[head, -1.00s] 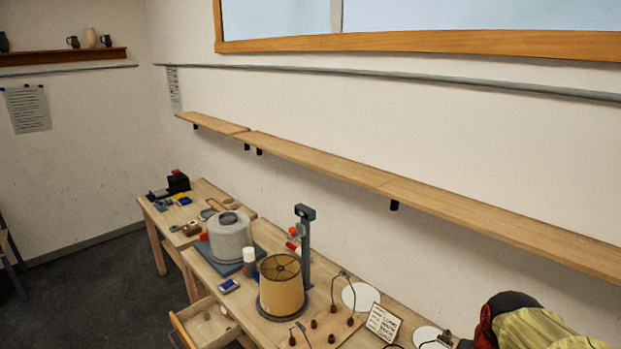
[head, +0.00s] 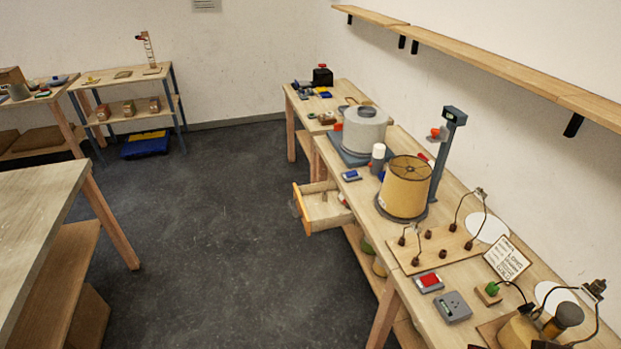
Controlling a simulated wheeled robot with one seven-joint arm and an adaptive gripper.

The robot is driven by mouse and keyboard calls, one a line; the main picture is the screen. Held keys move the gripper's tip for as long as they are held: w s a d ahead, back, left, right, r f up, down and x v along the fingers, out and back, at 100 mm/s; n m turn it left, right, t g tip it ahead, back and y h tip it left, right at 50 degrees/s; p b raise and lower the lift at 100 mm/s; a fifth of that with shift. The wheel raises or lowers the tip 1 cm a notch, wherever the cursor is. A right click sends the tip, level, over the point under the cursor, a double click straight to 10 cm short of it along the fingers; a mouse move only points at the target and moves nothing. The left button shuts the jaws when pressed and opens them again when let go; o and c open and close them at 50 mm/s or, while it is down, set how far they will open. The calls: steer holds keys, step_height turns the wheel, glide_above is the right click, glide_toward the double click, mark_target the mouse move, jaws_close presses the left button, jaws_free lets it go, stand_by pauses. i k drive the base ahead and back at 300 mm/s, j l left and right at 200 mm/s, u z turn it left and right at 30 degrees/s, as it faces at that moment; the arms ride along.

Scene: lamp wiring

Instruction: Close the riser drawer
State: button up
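An open wooden drawer (head: 322,207) with an orange-yellow front sticks out from the front edge of the long workbench (head: 363,216), over the floor. It is the only open drawer I see, and I take it for the riser drawer. Its shallow inside shows, with a few small items near the bench side that are too small to make out. Something pale and blurred is at the outer face of its front. My gripper is not in view.
On the bench stand a grey drum (head: 364,133), a tan lampshade (head: 405,187) and a wooden board with wires (head: 435,246). The dark floor (head: 220,240) left of the drawer is clear. Another table (head: 40,205) stands at the left.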

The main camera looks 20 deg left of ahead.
mark_target(316, 215)
steer(key=u, duration=1.1)
steer(key=i+l+u, duration=0.15)
steer(key=i, duration=2.2)
